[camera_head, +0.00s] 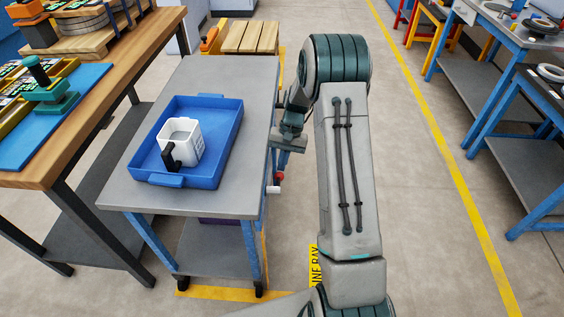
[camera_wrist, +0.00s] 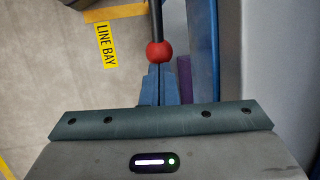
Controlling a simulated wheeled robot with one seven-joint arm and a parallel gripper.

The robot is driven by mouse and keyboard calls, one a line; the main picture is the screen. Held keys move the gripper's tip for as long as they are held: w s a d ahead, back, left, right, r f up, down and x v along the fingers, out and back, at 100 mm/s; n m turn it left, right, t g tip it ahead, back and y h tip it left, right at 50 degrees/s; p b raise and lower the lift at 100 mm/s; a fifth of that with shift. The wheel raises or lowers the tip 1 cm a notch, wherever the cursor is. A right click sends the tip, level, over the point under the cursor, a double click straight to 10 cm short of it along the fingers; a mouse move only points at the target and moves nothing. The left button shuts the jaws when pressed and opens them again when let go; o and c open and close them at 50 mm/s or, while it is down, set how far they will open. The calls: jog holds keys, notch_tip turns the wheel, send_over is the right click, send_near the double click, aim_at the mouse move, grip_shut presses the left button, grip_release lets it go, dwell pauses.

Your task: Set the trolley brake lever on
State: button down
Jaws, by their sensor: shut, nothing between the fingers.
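The trolley (camera_head: 240,190) has a grey top and blue legs. Its brake lever shows as a red ball knob (camera_head: 281,176) at the trolley's right side, low beside the top's edge. In the wrist view the red knob (camera_wrist: 159,52) sits on the end of a dark rod (camera_wrist: 157,18). My gripper (camera_wrist: 160,72) is shut and empty, its fingertips at the knob's near side. I cannot tell whether they touch it. In the head view my gripper hangs beside the trolley's right edge, with its fingers partly hidden.
A blue tray (camera_head: 228,150) on the trolley holds a white container (camera_head: 186,135) with a black handle. A wooden workbench (camera_head: 100,110) stands at left. A wooden pallet (camera_head: 253,37) lies behind the trolley. Floor to the right is open up to blue-framed benches (camera_head: 480,85).

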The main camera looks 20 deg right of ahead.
jog(key=w+d+r+p, duration=0.1)
jog(key=w+d+r, duration=0.1)
jog(key=r, duration=0.3)
jog(key=w+d+r+p, duration=0.2)
jog(key=w+d+r, duration=0.1)
jog(key=r, duration=0.3)
jog(key=shift+w+d+r, duration=0.15)
jog(key=shift+w+r, duration=0.05)
jog(key=shift+w, duration=0.4)
